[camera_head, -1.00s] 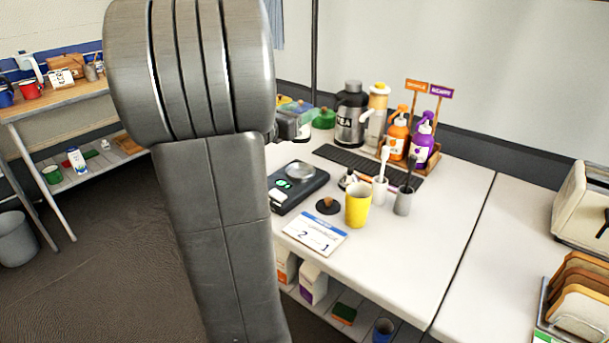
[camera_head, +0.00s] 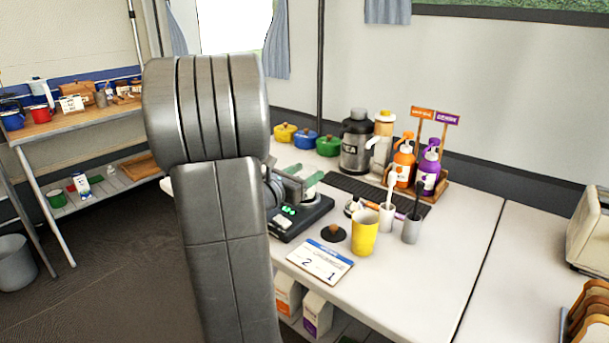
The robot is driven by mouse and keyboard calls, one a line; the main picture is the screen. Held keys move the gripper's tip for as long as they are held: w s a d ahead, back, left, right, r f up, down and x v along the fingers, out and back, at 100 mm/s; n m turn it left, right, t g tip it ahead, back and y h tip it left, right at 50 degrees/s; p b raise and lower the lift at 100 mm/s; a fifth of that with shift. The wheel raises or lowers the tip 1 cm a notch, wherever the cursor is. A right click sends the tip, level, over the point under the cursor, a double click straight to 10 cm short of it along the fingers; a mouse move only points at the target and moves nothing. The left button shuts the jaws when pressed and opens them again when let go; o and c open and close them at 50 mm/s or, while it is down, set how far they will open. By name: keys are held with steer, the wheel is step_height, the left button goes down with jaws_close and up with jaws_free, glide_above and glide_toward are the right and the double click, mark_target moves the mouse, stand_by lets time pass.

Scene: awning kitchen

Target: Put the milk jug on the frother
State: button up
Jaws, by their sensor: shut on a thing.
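The frother (camera_head: 299,222) is a black unit with green lit marks on the white table, partly hidden behind my arm. My gripper (camera_head: 302,183) is low over its round plate, with green finger pads showing to the right of my arm. It is shut on a grey metallic thing that I take for the milk jug (camera_head: 291,191); little of it shows. I cannot tell whether the jug touches the plate.
A yellow cup (camera_head: 364,232), a dark round tamper (camera_head: 333,233) and a menu card (camera_head: 320,260) stand close on the right and front. A tea urn (camera_head: 356,144), coloured pots (camera_head: 328,146) and syrup bottles (camera_head: 403,160) are behind.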

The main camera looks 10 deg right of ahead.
steer(key=shift+f+b, duration=0.2)
steer(key=shift+b, duration=0.2)
steer(key=o, duration=1.2)
steer(key=shift+r+p, duration=0.4)
steer(key=shift+p, duration=0.25)
steer(key=v, duration=1.2)
steer(key=shift+f, duration=0.2)
